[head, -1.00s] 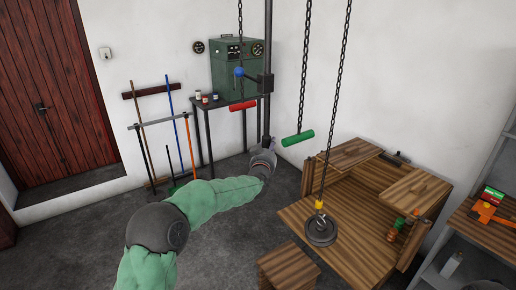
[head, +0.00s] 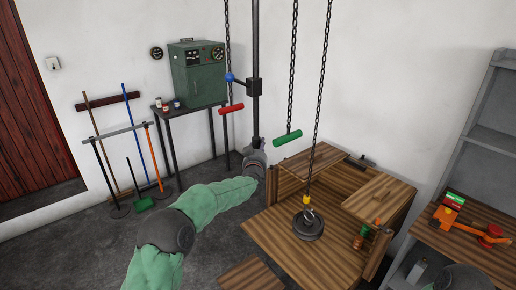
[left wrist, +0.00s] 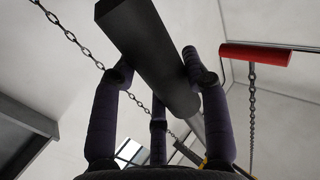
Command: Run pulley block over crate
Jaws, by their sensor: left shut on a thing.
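The pulley block (head: 308,225) is a dark round block with a hook under a yellow fitting. It hangs on a chain in front of the wooden crate's open lids, over its front boards as seen in the head view; its height above them is unclear. The crate (head: 272,243) is brown-planked. My left gripper (head: 255,148) is shut on the lower end of a dark hanging bar (head: 256,110). In the left wrist view its fingers (left wrist: 157,90) close around this bar (left wrist: 150,55). My right gripper is not in view.
A red handle (head: 231,109) and a green handle (head: 288,138) hang on chains near the bar. A green cabinet (head: 198,73) stands on a table at the back wall, tools lean left of it. A grey shelf (head: 480,120) with an orange tool stands right.

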